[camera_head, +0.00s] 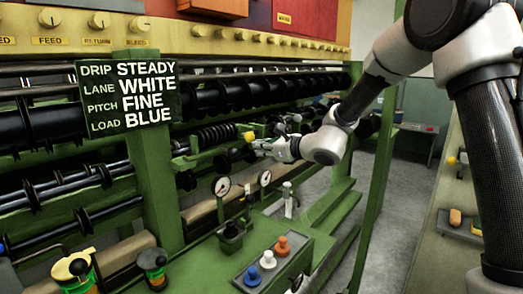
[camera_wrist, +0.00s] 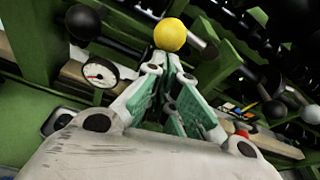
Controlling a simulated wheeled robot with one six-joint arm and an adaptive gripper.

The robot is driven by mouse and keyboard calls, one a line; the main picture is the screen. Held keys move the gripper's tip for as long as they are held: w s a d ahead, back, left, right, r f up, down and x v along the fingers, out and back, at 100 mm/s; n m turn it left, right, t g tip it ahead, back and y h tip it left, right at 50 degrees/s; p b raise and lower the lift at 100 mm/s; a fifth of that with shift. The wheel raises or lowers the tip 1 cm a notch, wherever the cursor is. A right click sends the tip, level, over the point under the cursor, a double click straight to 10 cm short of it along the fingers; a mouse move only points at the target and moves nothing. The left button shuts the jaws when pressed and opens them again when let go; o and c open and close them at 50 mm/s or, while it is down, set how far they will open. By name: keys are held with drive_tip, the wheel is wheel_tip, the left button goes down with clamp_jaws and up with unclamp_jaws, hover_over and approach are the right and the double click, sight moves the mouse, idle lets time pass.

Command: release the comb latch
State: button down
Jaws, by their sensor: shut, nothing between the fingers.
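A yellow ball knob (camera_head: 248,136) sits at the end of a green bracket on the machine frame; it looks like the handle of the comb latch, but no label confirms this. In the wrist view the yellow knob (camera_wrist: 170,35) is just beyond my fingertips. My gripper (camera_head: 258,146) is shut and empty beside the knob. In the wrist view my gripper (camera_wrist: 170,62) has its tips together just below the ball; I cannot tell whether they touch it. The latch body behind the fingers is mostly hidden. A dark coil spring (camera_head: 213,135) lies left of the knob.
Two dial gauges, one at the left (camera_head: 222,186) and one at the right (camera_head: 265,178), stand below the gripper. A sign (camera_head: 127,97) hangs on a green post. A tray (camera_head: 252,280) holds blue, white and orange knobs. Black rollers (camera_head: 250,92) run above. Floor (camera_head: 395,200) is clear at right.

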wheel_tip(320, 180, up, 6)
drive_tip(key=m+g+y, duration=0.1)
drive_tip(key=m, duration=0.2)
drive_tip(key=m+g+y, duration=0.1)
drive_tip(key=m, duration=0.3)
drive_tip(key=shift+w+f, duration=0.1)
drive_tip(key=shift+f, duration=0.05)
drive_tip(key=shift+d, duration=0.1)
idle(0.4)
idle(0.4)
